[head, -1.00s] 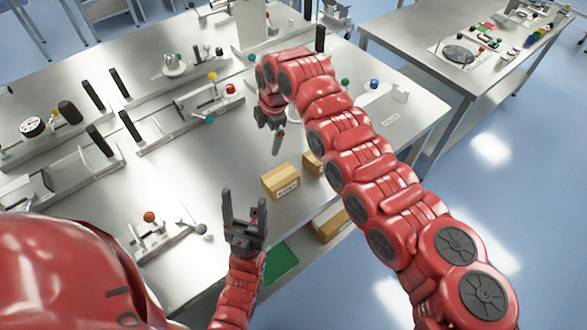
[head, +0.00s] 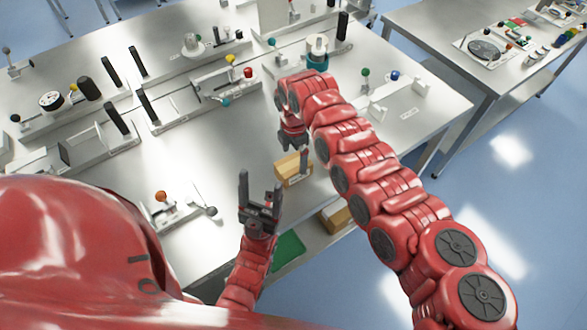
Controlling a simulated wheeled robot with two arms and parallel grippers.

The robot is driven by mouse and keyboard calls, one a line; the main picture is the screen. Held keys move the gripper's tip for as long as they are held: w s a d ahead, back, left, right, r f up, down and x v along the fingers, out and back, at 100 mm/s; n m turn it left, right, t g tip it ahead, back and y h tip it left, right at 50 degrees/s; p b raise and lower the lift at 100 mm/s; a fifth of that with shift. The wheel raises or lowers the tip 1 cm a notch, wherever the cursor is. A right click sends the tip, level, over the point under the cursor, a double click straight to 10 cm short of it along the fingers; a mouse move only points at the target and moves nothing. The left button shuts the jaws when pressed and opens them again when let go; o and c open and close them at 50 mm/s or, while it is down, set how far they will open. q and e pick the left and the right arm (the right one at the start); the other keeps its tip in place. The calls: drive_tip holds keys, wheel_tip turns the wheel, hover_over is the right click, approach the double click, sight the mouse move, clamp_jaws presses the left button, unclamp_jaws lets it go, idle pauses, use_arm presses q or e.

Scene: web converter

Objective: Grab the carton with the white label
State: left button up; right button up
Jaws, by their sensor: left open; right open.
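A brown carton (head: 290,179) lies on the metal table. My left gripper (head: 260,186) is open and empty, fingers up, in front of and left of the carton. Another brown carton (head: 335,217) is on the shelf below, partly hidden by my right arm.
A green mat or tray (head: 287,249) lies low by the table's front edge. A small fixture with an orange knob (head: 160,196) stands left of my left gripper. Rails and knobbed fixtures fill the table's back. A second table (head: 440,45) stands at right.

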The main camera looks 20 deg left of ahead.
sight(293, 163)
wheel_tip(293, 163, down, 5)
drive_tip(key=shift+s+f+b, duration=0.1)
drive_tip(key=shift+s+b, duration=0.05)
drive_tip(key=shift+b, duration=0.55)
drive_tip(key=shift+c, duration=0.3)
drive_tip(key=shift+c, duration=1.1)
drive_tip(key=c, duration=1)
